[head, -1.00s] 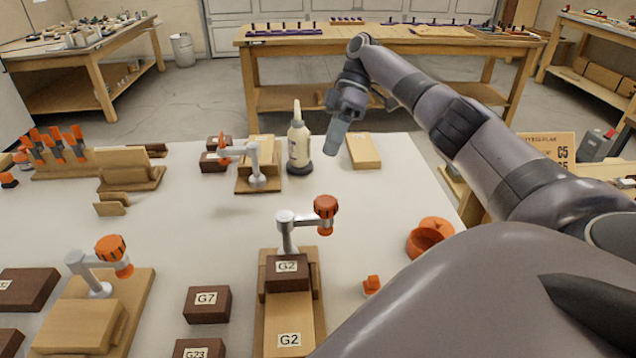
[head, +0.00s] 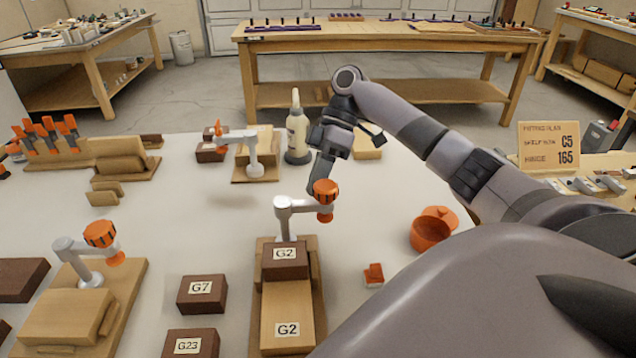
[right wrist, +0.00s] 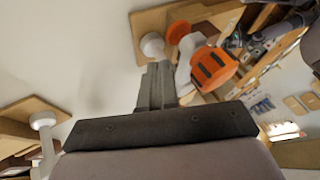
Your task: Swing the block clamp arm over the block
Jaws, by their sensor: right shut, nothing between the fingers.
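The dark brown G2 block (head: 285,254) sits at the back of the light wooden G2 fixture (head: 287,318). Behind it stands the block clamp, whose grey arm (head: 298,203) points right, beside the block rather than over it. The arm ends in an orange knob (head: 325,188). My right gripper (head: 320,176) is shut and empty, with its fingertips just behind the knob. I cannot tell whether they touch. In the right wrist view the shut fingers (right wrist: 157,86) are left of an orange knob (right wrist: 212,68) with dark slots. My left gripper is not in view.
A second clamp fixture (head: 88,290) stands front left, and another (head: 252,165) farther back beside a white bottle (head: 297,135). Loose dark blocks G7 (head: 202,293) and G23 (head: 190,343) lie left. An orange cup (head: 430,232) and small orange piece (head: 373,274) lie right.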

